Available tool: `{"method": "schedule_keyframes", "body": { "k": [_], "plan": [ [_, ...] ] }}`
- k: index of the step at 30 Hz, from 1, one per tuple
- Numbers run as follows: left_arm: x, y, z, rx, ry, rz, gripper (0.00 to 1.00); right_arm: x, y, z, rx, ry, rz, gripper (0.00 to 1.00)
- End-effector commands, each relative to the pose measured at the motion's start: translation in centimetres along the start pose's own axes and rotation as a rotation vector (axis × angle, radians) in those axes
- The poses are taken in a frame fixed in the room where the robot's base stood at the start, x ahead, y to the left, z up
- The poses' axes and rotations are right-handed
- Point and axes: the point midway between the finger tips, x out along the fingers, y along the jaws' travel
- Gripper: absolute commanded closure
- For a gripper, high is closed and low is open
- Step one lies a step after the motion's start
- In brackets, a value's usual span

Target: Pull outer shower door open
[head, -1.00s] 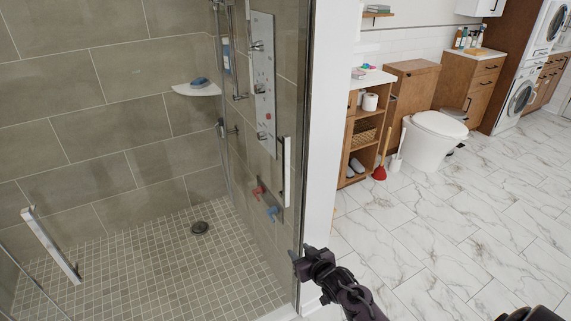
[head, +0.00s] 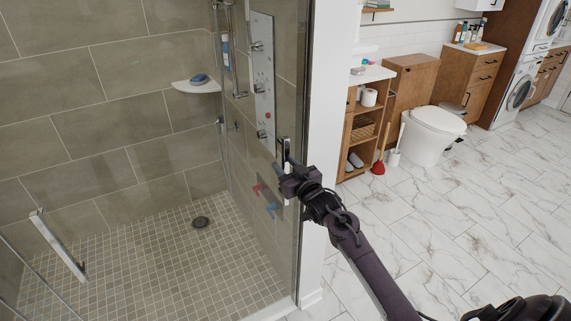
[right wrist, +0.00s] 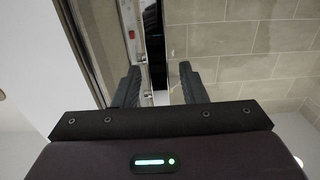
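A clear glass shower door panel (head: 262,110) stands at the right of the shower, with an upright pale bar handle (head: 287,150). My right gripper (head: 284,172) is at the lower half of this handle. In the right wrist view, its two fingers (right wrist: 159,75) are apart, with the handle (right wrist: 155,45) showing as a dark bar between them. I see no finger pressed on it. A second bar handle (head: 58,245) is on clear glass at the lower left. My left gripper is not in view.
The tiled shower floor (head: 140,265) is bare apart from a drain. A white wall end (head: 322,110) stands right of the glass. A wooden shelf unit (head: 361,130), a plunger (head: 379,160) and a toilet (head: 430,130) stand farther back. The marble floor is clear.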

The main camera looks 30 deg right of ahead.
Motion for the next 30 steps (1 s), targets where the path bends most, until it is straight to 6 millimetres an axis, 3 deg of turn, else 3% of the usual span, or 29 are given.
{"method": "schedule_keyframes", "body": {
  "k": [10,19,30],
  "plan": [
    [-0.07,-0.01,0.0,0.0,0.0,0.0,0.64,0.45,-0.01,0.04,0.0,0.0,0.0,0.62],
    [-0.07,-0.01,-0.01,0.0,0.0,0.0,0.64,0.44,-0.01,0.04,0.0,0.0,0.0,1.0],
    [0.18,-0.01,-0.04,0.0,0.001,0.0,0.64,0.73,-0.19,0.11,0.0,0.0,-0.001,1.0]
  ]
}}
